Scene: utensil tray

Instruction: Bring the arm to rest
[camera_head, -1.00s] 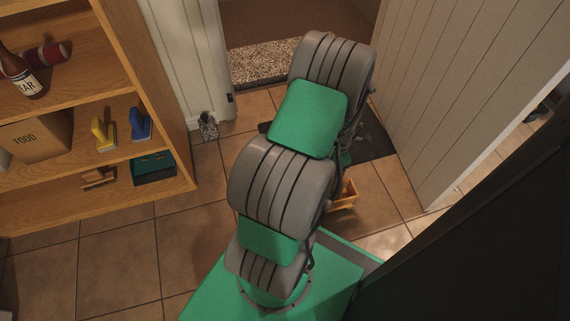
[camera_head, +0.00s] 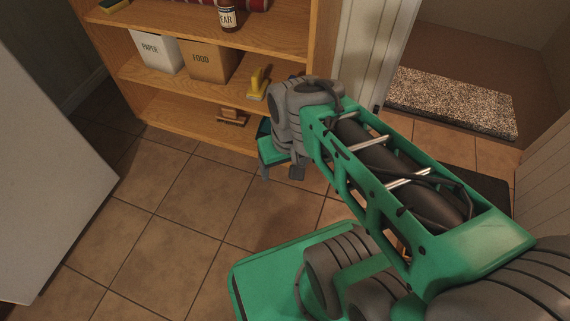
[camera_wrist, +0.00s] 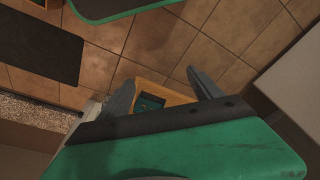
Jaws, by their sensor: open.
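My gripper (camera_head: 282,174) hangs at the end of my green and grey arm, in front of the wooden shelf in the head view. Its two grey fingers point down and are apart, with nothing seen between them. In the wrist view my gripper (camera_wrist: 160,76) also shows its two fingers spread. Beyond and below them, a dark green tray (camera_wrist: 150,102) sits on a wooden shelf board. In the head view the arm's wrist hides most of that part of the shelf. My arm stretches from the lower right toward the shelf.
The shelf (camera_head: 180,108) holds a yellow brush (camera_head: 258,83), a FOOD box (camera_head: 208,64), a PAPER box (camera_head: 157,52) and a bottle (camera_head: 228,16). A pale cabinet (camera_head: 50,170) stands at left. The tiled floor (camera_head: 185,200) between is clear. A speckled step (camera_head: 450,102) lies at right.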

